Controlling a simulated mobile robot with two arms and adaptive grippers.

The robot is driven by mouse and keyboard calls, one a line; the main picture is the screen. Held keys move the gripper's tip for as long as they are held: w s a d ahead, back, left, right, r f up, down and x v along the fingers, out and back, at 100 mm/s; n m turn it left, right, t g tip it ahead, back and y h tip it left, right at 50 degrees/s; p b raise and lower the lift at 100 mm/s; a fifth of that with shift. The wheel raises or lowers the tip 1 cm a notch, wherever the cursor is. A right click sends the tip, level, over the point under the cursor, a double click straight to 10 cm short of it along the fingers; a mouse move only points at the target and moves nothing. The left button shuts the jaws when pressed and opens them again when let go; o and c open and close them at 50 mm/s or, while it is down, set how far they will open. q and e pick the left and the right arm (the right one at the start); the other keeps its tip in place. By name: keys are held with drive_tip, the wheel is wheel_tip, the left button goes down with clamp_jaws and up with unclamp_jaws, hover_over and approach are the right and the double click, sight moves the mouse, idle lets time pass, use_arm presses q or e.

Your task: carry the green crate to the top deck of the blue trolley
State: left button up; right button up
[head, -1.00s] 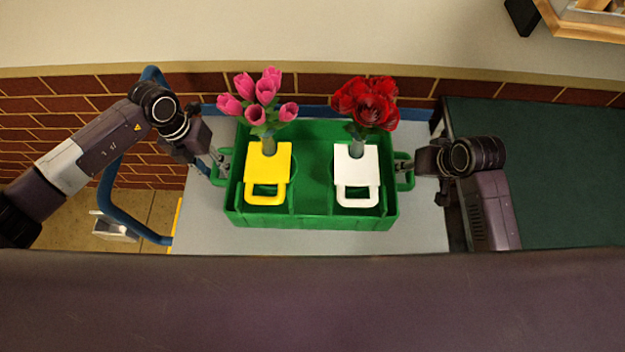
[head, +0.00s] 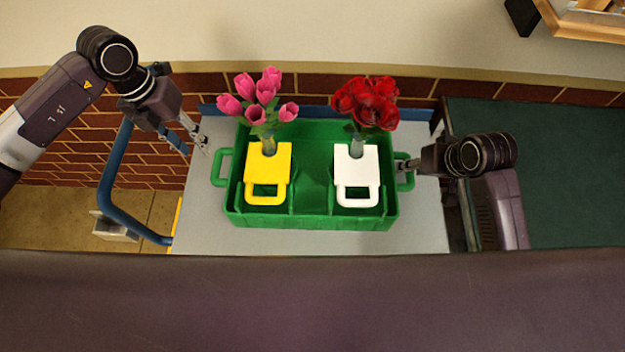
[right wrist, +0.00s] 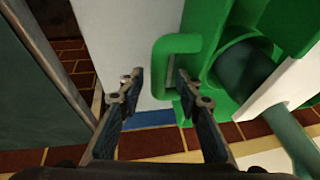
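The green crate (head: 310,222) rests level on the light grey top deck (head: 205,235) of the blue trolley (head: 122,208). It holds pink tulips (head: 265,95) by a yellow holder (head: 268,160) and red flowers (head: 366,103) by a white holder (head: 357,170). My left gripper (head: 197,150) is open and empty, up and left of the crate's left handle (head: 217,168), apart from it. My right gripper (head: 404,164) is at the right handle. In the right wrist view its fingers (right wrist: 160,80) are open, with the handle bar (right wrist: 161,65) between their tips and gaps beside it.
A dark green-topped table (head: 560,170) stands close on the trolley's right. A brick wall (head: 60,140) with a pale ledge (head: 300,40) runs behind. A wooden-framed object (head: 590,20) sits on the ledge at the upper right.

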drive_tip(key=v, duration=0.9)
drive_tip(key=shift+r, duration=0.2)
drive_tip(key=shift+s, duration=0.15)
